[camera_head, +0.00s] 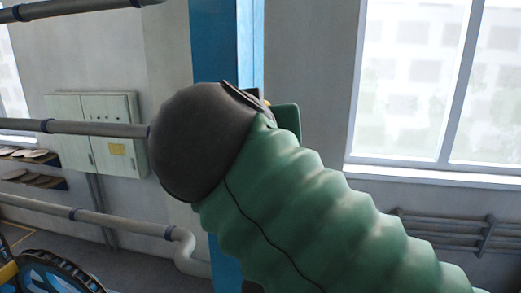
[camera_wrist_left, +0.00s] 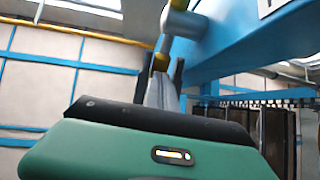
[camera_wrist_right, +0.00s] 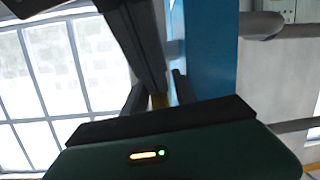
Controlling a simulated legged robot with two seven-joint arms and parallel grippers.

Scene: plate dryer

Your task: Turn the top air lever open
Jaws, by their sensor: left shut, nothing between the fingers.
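No air lever can be made out for certain. In the left wrist view, my left gripper (camera_wrist_left: 170,85) is shut and empty, pointing up beside a blue beam (camera_wrist_left: 250,45). A grey pipe-like fitting with yellow parts (camera_wrist_left: 184,24) shows just beyond its fingertips; I cannot tell whether they touch. In the right wrist view, my right gripper (camera_wrist_right: 158,95) looks open, with its fingers apart in front of a blue column (camera_wrist_right: 210,50). A small yellow part shows between them.
The blue column (camera_head: 209,45) stands behind my arm in the head view. Grey pipes (camera_head: 95,129) run along the left, before a pale wall cabinet (camera_head: 100,135). A window (camera_head: 420,85) and wall pipes (camera_head: 450,232) are on the right. A blue wheel-like part (camera_head: 60,275) is at lower left.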

